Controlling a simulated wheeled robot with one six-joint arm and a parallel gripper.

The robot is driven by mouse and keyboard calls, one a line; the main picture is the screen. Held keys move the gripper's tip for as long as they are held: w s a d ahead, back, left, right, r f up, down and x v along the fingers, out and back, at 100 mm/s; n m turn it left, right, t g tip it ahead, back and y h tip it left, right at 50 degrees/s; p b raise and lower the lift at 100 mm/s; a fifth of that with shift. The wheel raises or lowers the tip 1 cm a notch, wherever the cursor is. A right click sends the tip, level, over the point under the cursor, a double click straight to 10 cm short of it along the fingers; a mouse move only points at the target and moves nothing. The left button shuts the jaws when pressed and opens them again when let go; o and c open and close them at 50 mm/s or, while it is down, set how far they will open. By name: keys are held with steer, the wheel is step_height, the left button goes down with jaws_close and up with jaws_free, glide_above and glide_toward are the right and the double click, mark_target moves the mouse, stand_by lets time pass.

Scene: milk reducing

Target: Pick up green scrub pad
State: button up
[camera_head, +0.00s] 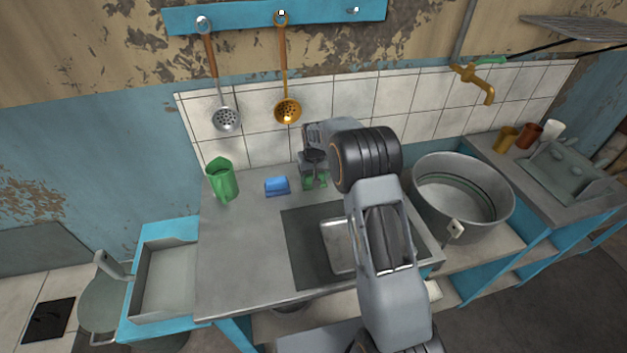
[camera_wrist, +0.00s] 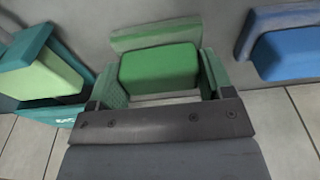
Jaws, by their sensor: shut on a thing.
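The green scrub pad (camera_wrist: 160,67) is in the middle of the wrist view, between the two fingers of my gripper (camera_wrist: 160,82). The fingers are shut on its sides. A paler green strip shows along its far edge. In the head view my gripper (camera_head: 313,176) is at the back of the counter, and only a small green part of the pad (camera_head: 308,183) shows beneath it. My arm hides much of that area. I cannot tell whether the pad touches the counter.
A blue sponge (camera_head: 277,186) lies left of my gripper; it also shows in the wrist view (camera_wrist: 288,52). A teal and pale green item (camera_wrist: 45,65) is close on the other side. The tiled wall (camera_head: 352,98) stands behind.

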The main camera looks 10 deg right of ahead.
steer(key=shift+c, duration=0.7)
steer(key=shift+r, duration=0.5)
step_height(320, 180, up, 2)
steer(key=shift+r, duration=0.1)
steer(key=s+d+r+b, duration=0.2)
steer(key=s+d+r, duration=0.6)
steer(key=s, duration=0.3)
steer(key=shift+s+r, duration=0.3)
steer(key=shift+r, duration=0.6)
